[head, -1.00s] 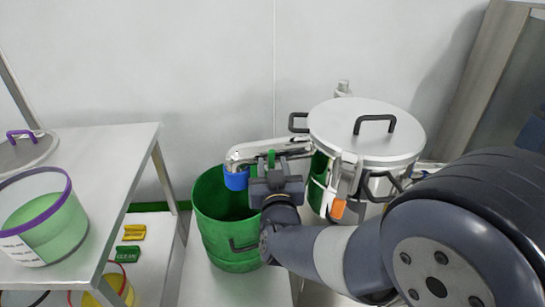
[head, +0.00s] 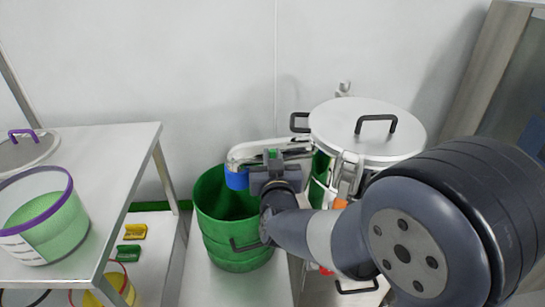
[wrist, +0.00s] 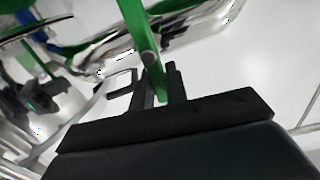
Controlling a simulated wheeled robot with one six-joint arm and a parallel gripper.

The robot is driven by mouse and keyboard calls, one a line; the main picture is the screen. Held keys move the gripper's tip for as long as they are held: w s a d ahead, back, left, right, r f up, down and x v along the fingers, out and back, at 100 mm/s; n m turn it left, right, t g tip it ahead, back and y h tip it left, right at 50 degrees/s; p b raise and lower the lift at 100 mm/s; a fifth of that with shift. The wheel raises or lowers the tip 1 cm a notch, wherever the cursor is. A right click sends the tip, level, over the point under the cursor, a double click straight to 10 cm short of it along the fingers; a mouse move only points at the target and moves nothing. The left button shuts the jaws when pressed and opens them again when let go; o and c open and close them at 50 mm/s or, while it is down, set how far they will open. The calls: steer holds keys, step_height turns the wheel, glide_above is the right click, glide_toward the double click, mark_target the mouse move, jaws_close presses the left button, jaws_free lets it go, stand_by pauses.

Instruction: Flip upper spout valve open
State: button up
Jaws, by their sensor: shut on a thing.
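The upper spout valve is on a shiny metal spout (head: 243,151) that reaches left from the lidded steel vessel (head: 330,127) and ends in a blue tip (head: 236,178). Its green lever (wrist: 133,18) runs down between my fingers in the wrist view. My gripper (wrist: 160,85) is shut on the lever's lower part, just in front of the spout. In the head view the gripper (head: 272,167) hides most of the lever, and only a small green part (head: 272,153) shows above it.
A green bin (head: 210,205) stands below the spout tip. A steel table (head: 125,145) at left holds a purple-rimmed tub (head: 55,235). Green and yellow blocks (head: 133,231) lie on its lower shelf. The wall is close behind the vessel. My arm covers much of the lower right.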

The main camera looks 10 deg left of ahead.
mark_target(258, 160)
jaws_close()
steer(key=n, duration=0.2)
steer(key=a+n+p, duration=0.1)
steer(key=n, duration=0.2)
steer(key=a+n+p, duration=0.1)
steer(key=n, duration=0.2)
steer(key=shift+s+f, duration=0.25)
steer(key=shift+f, duration=0.1)
steer(key=n, duration=0.1)
steer(key=n+p, duration=0.1)
steer(key=n, duration=0.1)
steer(key=a+f+n, duration=0.1)
steer(key=shift+s+p, duration=0.1)
steer(key=shift+p, duration=0.2)
steer(key=n, duration=0.2)
steer(key=f+n, duration=0.1)
steer(key=n, duration=0.1)
steer(key=n+p, duration=0.1)
steer(key=shift+a+f+n, duration=0.1)
steer(key=shift+f+n, duration=0.2)
steer(key=shift+n, duration=0.1)
steer(key=o, duration=0.7)
jaws_free()
steer(key=shift+o, duration=0.2)
steer(key=shift+s, duration=0.15)
